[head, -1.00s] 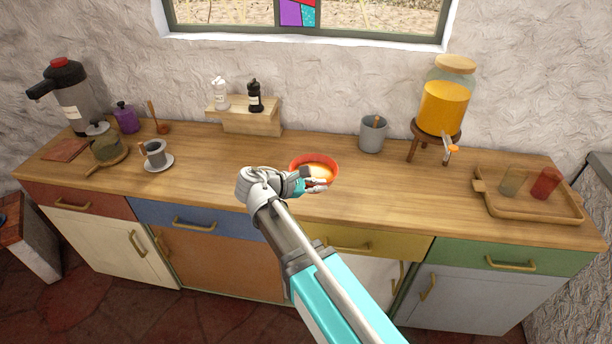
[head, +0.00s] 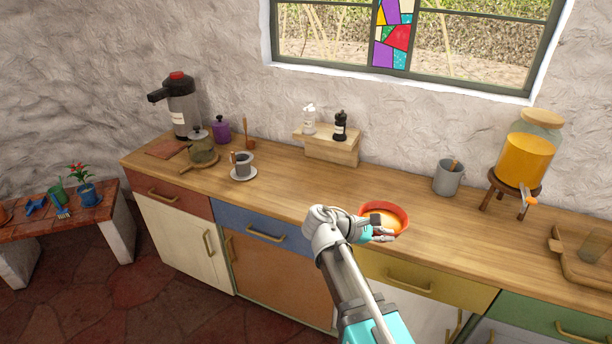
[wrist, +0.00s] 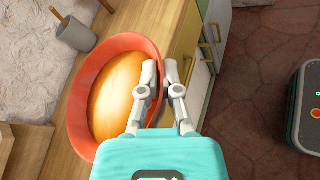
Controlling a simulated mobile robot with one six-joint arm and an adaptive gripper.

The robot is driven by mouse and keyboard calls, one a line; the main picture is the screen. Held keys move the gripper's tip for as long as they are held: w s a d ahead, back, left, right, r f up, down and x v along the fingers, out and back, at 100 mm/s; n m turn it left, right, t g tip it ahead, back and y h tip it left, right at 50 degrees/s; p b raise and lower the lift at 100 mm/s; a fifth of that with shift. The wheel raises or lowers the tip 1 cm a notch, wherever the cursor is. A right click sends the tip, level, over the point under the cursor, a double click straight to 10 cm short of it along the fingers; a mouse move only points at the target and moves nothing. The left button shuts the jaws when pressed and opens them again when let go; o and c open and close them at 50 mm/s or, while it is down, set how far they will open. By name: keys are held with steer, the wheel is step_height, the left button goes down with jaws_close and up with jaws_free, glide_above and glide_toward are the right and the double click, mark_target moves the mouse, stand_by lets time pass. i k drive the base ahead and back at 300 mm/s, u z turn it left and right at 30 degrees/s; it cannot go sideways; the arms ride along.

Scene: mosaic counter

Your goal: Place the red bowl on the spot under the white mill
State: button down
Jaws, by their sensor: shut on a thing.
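The red bowl (head: 399,212) is over the front part of the wooden counter, with an orange-yellow inside. In the wrist view the bowl (wrist: 76,112) fills the left half. My gripper (head: 380,230) is shut on the bowl's near rim, one finger inside and one outside; the fingers also show in the wrist view (wrist: 161,85). I cannot tell whether the bowl touches the counter. The white mill (head: 309,119) stands on a small wooden shelf (head: 330,153) at the back, left of the bowl, beside a black mill (head: 341,125). The counter below the shelf's front looks bare.
A cup on a saucer (head: 243,176) and a pot on a board (head: 202,147) are to the left. A grey utensil crock (head: 448,178) and a juice dispenser (head: 525,150) stand to the right. The counter (head: 290,190) between cup and bowl is clear.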

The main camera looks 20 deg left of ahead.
mark_target(309, 170)
steer(key=k, duration=1.05)
steer(key=u, duration=0.25)
steer(key=i, duration=0.55)
steer(key=u, duration=0.5)
steer(key=i, duration=1.1)
steer(key=z, duration=0.7)
steer(key=i, duration=0.55)
